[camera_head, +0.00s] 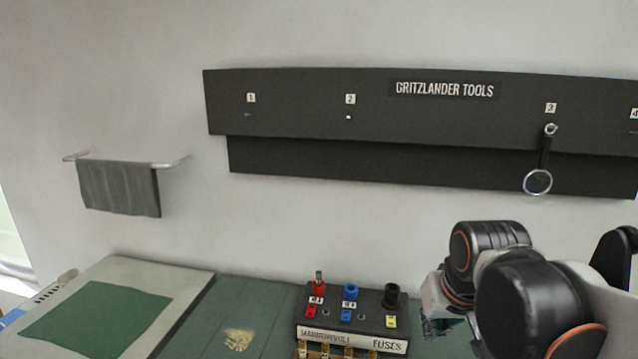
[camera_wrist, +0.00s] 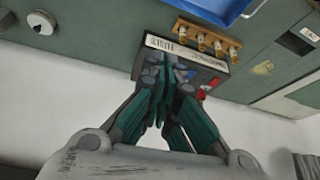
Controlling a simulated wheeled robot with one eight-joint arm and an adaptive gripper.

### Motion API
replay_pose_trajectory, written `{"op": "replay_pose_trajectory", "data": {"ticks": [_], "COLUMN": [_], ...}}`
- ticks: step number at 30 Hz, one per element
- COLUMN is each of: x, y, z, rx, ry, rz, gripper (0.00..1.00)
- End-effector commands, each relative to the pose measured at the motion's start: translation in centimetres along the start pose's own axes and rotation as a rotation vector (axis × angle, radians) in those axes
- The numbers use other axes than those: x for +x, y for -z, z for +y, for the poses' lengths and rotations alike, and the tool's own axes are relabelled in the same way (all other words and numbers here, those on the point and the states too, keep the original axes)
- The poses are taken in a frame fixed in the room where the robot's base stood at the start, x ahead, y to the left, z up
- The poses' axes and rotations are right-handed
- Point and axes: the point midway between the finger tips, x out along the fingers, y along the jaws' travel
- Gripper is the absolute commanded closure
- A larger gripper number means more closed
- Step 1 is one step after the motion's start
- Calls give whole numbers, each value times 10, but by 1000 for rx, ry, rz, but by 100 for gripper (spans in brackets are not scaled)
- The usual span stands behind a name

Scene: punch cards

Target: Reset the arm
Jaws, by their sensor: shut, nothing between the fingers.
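My gripper (camera_wrist: 170,66) shows in the wrist view with its teal and grey fingers brought together at the tips. It is shut and nothing is held between the fingers. In the wrist view the fingertips overlap the fuse box, hiding part of it; I cannot tell the gap between them. In the head view my black and grey arm is bent at the lower right, in front of the wall and to the right of the fuse box. A little of the gripper shows at the arm's left side, with its fingertips not clear there.
The fuse box (camera_head: 352,318) stands on the green bench (camera_head: 260,290) with red, blue and black parts on top. A tool (camera_head: 538,182) hangs from the dark wall rack (camera_head: 300,110). A grey towel (camera_head: 120,188) hangs at left. A blue tray (camera_wrist: 205,10) shows in the wrist view.

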Motion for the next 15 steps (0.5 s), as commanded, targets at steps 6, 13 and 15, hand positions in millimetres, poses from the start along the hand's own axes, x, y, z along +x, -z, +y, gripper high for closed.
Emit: {"op": "replay_pose_trajectory", "data": {"ticks": [6,13,15], "x": [0,7,8], "y": [-60,-105,-112], "z": [4,6,6], "rx": [-26,-48,-52], "ry": [4,5,5], "rz": [84,155,169], "gripper": [100,100,100]}}
